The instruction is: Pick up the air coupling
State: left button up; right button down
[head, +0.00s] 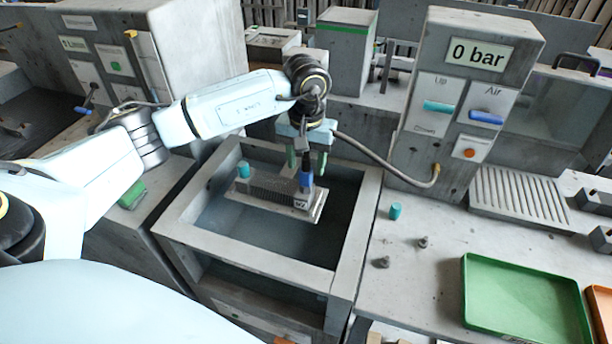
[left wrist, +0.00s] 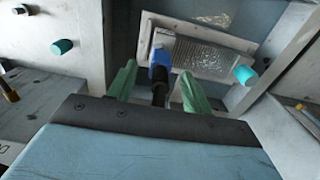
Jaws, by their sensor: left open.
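The air coupling (head: 306,180), a blue piece with a black stem, stands at the right end of the ribbed grey housing (head: 265,190). My left gripper (head: 307,164) points down over it with green fingers apart. In the left wrist view the coupling (left wrist: 161,62) shows between the two open fingers of the left gripper (left wrist: 159,78), with no clear contact. The housing is over the open tank (head: 340,240), and it shows in the left wrist view too (left wrist: 205,58). A teal cap (head: 243,170) sits at the housing's left end. My right gripper is not in view.
A grey hose (head: 385,160) runs from the "0 bar" panel (head: 450,110) towards my left gripper; its far end is hidden. A loose teal cap (head: 395,211) and two small grey fittings (head: 423,242) are on the bench by a green tray (head: 525,300).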

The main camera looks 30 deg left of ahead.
aim_at(306, 169)
pick_arm(q)
notch_tip(306, 169, down, 3)
jog(key=shift+f, duration=0.15)
jog(key=shift+c, duration=0.3)
grip_shut()
notch_tip(306, 169, up, 10)
jog(key=shift+r+b, duration=0.1)
jog(key=shift+b, duration=0.4)
